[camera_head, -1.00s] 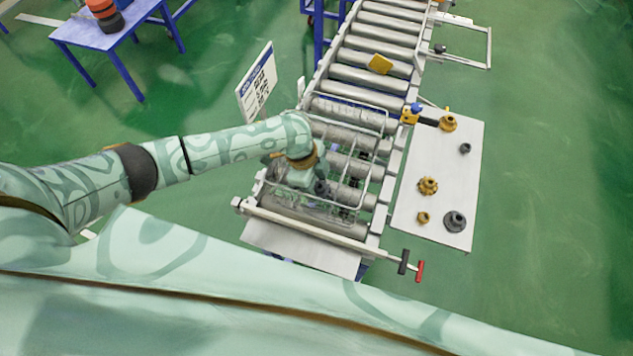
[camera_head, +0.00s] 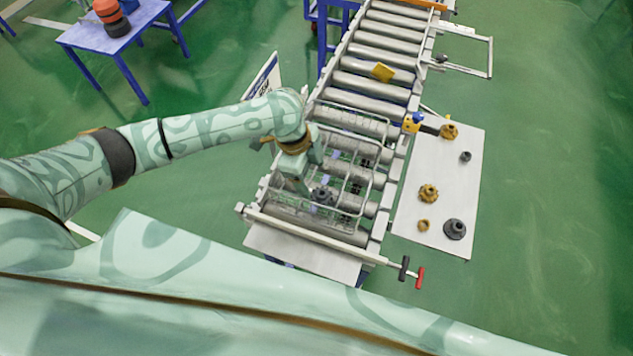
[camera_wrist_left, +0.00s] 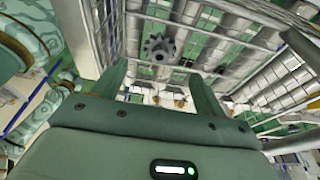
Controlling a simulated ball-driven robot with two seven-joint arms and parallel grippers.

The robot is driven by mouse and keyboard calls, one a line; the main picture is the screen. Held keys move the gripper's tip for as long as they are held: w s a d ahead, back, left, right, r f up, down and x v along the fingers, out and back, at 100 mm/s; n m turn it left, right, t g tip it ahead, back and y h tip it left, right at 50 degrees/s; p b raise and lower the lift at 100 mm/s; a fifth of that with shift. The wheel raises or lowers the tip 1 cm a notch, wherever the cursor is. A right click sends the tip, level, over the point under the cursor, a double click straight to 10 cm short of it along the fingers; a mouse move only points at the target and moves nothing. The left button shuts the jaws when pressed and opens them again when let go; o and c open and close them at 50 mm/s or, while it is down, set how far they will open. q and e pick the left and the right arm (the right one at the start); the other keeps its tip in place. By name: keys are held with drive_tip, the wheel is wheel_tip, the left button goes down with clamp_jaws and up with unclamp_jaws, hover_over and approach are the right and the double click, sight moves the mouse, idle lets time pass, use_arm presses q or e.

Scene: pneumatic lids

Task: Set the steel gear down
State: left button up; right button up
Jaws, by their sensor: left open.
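A dark grey steel gear (camera_head: 323,196) sits inside the wire basket (camera_head: 372,191) on the roller conveyor. The same gear shows in the left wrist view (camera_wrist_left: 160,47), just beyond my fingertips. My left gripper (camera_head: 309,183) is above the basket beside the gear. In the left wrist view its two fingers (camera_wrist_left: 160,80) are spread, with nothing between them and a gap to the gear. I cannot tell exactly what the underside of the gear rests on. My right gripper is in neither view.
A white board (camera_head: 408,215) right of the conveyor carries several brass and dark gears. Red and black handles (camera_head: 420,277) stick out at the conveyor's near end. A sign (camera_head: 264,78) stands left of the conveyor.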

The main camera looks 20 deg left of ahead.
use_arm(q)
drive_tip(key=shift+v, duration=2.25)
